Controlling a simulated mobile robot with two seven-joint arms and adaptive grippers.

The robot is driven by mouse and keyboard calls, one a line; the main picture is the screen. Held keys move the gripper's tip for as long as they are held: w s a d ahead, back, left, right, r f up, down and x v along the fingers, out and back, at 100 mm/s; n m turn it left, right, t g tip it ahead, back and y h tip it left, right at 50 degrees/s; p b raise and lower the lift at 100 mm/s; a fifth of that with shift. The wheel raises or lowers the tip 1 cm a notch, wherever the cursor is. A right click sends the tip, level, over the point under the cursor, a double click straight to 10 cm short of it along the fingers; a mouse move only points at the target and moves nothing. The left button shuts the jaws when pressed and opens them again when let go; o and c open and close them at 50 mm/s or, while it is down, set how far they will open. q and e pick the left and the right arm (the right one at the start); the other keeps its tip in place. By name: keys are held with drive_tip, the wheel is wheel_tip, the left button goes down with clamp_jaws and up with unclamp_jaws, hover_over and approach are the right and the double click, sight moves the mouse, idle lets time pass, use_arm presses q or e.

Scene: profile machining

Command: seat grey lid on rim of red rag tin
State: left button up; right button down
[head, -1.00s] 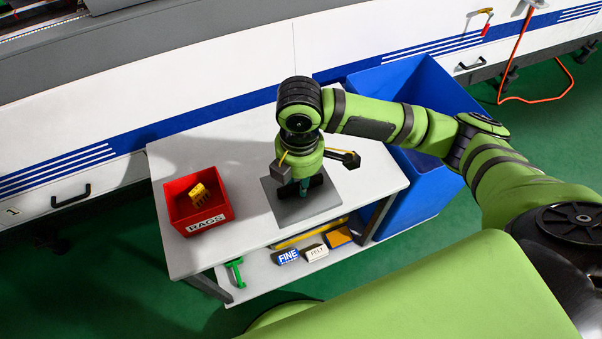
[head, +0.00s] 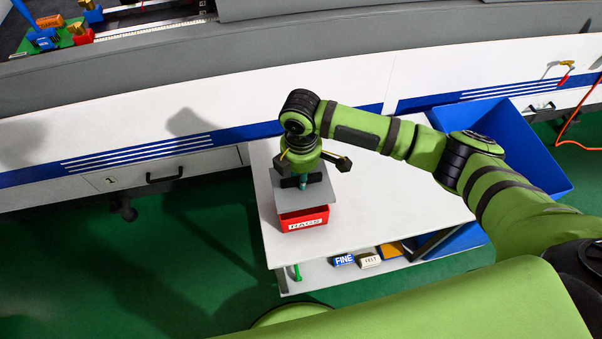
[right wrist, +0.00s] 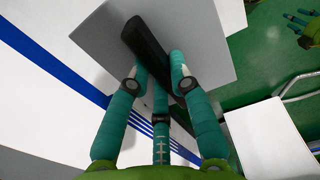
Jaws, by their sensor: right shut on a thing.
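My right gripper (head: 303,182) is shut on the black handle (right wrist: 158,52) of the square grey lid (head: 290,201). The lid also shows in the right wrist view (right wrist: 205,40), with the teal fingers around its handle. In the head view the lid is over the red rag tin (head: 304,219), covering most of its opening. The tin's labelled front shows below the lid's near edge. I cannot tell whether the lid touches the rim. The lid hides the tin in the right wrist view. My left gripper (right wrist: 299,20) shows small at that view's top right; its opening is unclear.
The tin stands near the left end of the white table (head: 390,205), whose top is clear to the right. A blue bin (head: 525,150) stands beyond its right end. The lower shelf holds blocks marked FINE (head: 343,260) and FELT (head: 369,261). The white machine runs behind.

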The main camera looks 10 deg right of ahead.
drive_tip(key=shift+a+r+p, duration=0.1)
drive_tip(key=shift+r+p, duration=0.1)
drive_tip(key=shift+p, duration=0.35)
wheel_tip(320, 180, down, 3)
drive_tip(key=shift+r+b, duration=0.15)
drive_tip(key=shift+b, duration=0.3)
use_arm(q)
drive_tip(key=shift+a+f+b, duration=0.4)
drive_tip(key=shift+a+b, duration=0.1)
drive_tip(key=shift+a, duration=0.15)
use_arm(e)
drive_tip(key=shift+f, duration=1.3)
use_arm(q)
drive_tip(key=shift+d+r, duration=0.2)
drive_tip(key=shift+r+p, duration=0.15)
drive_tip(key=shift+p, duration=0.2)
drive_tip(key=shift+r, duration=0.15)
drive_tip(key=shift+r+p, duration=0.2)
drive_tip(key=shift+p, duration=0.15)
drive_tip(key=shift+r+p, duration=0.3)
drive_tip(key=shift+f+b, duration=0.7)
use_arm(e)
drive_tip(key=shift+f, duration=1.1)
